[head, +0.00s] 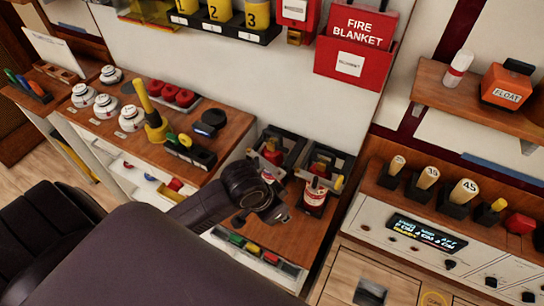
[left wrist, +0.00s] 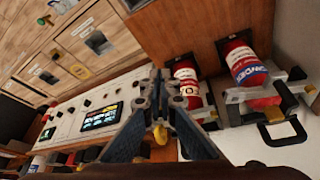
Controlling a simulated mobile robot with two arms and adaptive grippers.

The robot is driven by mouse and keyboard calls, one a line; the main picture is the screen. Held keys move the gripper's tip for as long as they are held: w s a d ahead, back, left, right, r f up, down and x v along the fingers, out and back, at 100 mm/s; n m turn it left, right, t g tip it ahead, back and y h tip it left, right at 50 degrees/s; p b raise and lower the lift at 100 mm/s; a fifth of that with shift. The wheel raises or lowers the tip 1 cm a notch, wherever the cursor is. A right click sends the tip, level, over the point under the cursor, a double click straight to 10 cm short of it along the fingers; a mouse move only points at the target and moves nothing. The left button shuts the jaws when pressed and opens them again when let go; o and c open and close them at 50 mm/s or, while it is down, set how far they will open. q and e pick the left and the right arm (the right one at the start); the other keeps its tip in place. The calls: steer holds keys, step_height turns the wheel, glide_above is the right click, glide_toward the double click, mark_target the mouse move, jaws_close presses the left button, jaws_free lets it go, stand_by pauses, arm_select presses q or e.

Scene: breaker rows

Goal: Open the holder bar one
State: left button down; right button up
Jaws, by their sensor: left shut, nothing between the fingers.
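Two black holders stand side by side on the wooden counter, each with a red extinguisher. The right holder (head: 341,160) has a red extinguisher (head: 315,197) with a white label. The left holder (head: 293,140) has another extinguisher (head: 271,152), partly hidden. I cannot read which holder is number one. My left gripper (head: 283,215) is shut and empty, just in front of the holders. My right gripper is out of view.
A control panel with a lit display (head: 427,234) and numbered cylinders (head: 463,191) stands to the right. Smoke detectors (head: 106,105) and a yellow tool (head: 152,112) are on the left counter. A red fire blanket box (head: 350,62) hangs above.

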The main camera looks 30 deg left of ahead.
arm_select(q)
steer(key=w+a+r, duration=0.3)
steer(key=w+a, duration=0.4)
steer(key=w, duration=0.2)
step_height(320, 180, up, 4)
steer(key=n+y, duration=0.1)
steer(key=n, duration=0.1)
glide_above(262, 161)
steer(key=s+d, duration=0.2)
steer(key=p+x, duration=0.2)
steer(key=x, duration=0.7)
steer(key=shift+w+f, duration=0.2)
steer(key=shift+f, duration=0.05)
steer(key=shift+w+f, duration=0.1)
steer(key=shift+f, duration=0.15)
